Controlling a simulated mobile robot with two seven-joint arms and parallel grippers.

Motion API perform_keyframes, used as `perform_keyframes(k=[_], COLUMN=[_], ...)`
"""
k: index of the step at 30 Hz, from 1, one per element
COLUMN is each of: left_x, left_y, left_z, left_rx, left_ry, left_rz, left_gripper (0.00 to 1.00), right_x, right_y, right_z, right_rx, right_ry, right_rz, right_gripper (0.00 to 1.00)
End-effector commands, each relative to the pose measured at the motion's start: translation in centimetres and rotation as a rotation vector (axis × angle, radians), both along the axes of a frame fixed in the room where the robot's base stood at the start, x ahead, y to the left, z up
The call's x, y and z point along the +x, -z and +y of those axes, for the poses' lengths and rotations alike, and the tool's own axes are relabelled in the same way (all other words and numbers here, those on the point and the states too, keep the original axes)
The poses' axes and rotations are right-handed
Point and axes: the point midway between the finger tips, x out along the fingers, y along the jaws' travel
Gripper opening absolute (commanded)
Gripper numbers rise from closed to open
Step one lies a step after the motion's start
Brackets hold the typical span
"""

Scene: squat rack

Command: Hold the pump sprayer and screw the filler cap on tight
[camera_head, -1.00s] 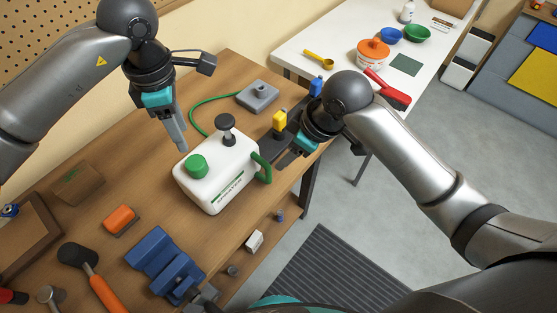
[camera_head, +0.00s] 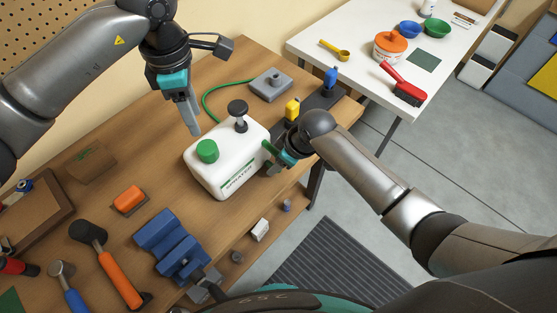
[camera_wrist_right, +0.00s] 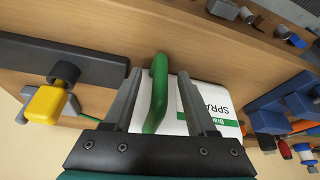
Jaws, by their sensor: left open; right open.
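The white pump sprayer (camera_head: 235,175) stands upright on the workbench. Its green filler cap (camera_head: 207,151) sits on top at the left, and its black pump knob (camera_head: 238,108) rises behind. My left gripper (camera_head: 195,131) points down, just above and behind the cap, apart from it; its fingers look close together from this side. My right gripper (camera_head: 271,171) is at the sprayer's right side. In the right wrist view its open fingers (camera_wrist_right: 162,100) stand on either side of the green handle (camera_wrist_right: 155,95), with a gap visible on the left. Whether the cap is tight cannot be seen.
A green hose (camera_head: 215,95) runs behind the sprayer to a grey block (camera_head: 271,85). A blue vise (camera_head: 168,240), an orange box (camera_head: 129,199) and a mallet (camera_head: 88,232) lie in front.

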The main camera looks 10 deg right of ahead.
Motion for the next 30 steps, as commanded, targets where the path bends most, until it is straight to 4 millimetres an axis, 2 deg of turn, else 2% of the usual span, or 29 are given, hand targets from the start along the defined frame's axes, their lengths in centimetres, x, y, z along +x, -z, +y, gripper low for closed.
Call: perform_keyframes(k=[11, 26, 30], left_x=[0.00, 0.00, 0.00], left_y=[0.00, 0.00, 0.00], left_z=[0.00, -0.01, 0.00], left_rx=[0.000, 0.000, 0.000], left_ry=[0.000, 0.000, 0.000], left_rz=[0.000, 0.000, 0.000], left_gripper=[0.50, 0.50, 0.50], right_x=[0.08, 0.06, 0.06], right_y=[0.34, 0.33, 0.34], right_z=[0.15, 0.13, 0.12], right_rx=[0.000, 0.000, 0.000], right_ry=[-0.001, -0.001, -0.001], right_rz=[0.000, 0.000, 0.000], right_gripper=[0.57, 0.02, 0.00])
